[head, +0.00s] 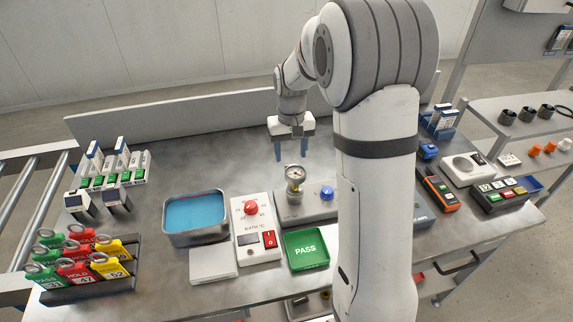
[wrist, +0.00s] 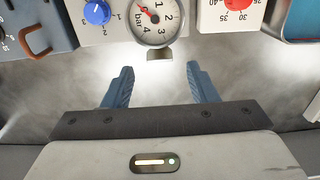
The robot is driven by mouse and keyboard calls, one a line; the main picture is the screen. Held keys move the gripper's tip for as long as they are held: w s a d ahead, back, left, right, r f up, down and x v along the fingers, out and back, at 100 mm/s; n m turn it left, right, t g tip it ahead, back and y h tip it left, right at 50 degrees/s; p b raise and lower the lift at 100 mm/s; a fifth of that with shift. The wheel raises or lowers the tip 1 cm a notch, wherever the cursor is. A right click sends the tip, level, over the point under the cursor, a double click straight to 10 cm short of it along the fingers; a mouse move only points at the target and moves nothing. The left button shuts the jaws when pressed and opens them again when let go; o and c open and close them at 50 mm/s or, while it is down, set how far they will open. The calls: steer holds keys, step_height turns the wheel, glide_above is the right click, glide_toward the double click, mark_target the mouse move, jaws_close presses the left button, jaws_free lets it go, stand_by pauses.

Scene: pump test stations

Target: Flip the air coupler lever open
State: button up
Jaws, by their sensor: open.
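A bent orange-brown handle (wrist: 39,42), which looks like the coupler lever, shows at the upper left of the wrist view on a grey-blue block (wrist: 55,14). The coupler's body is cut off by the picture edge, so I cannot tell the lever's position. In the head view my arm hides that spot. My gripper (head: 291,152) hangs above the table behind the pressure gauge (head: 294,173). In the wrist view its two blue fingers (wrist: 160,82) are apart with nothing between them. They are to the right of the handle and do not touch it.
The gauge and a blue knob (head: 327,193) stand on a grey station (head: 302,208). A bath controller (head: 254,228), a water tray (head: 167,227) and a green PASS tray (head: 306,250) are nearby. The table behind the station is clear.

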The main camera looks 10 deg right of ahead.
step_height(320, 180, down, 6)
steer(key=shift+f, duration=0.15)
steer(key=shift+c, duration=0.2)
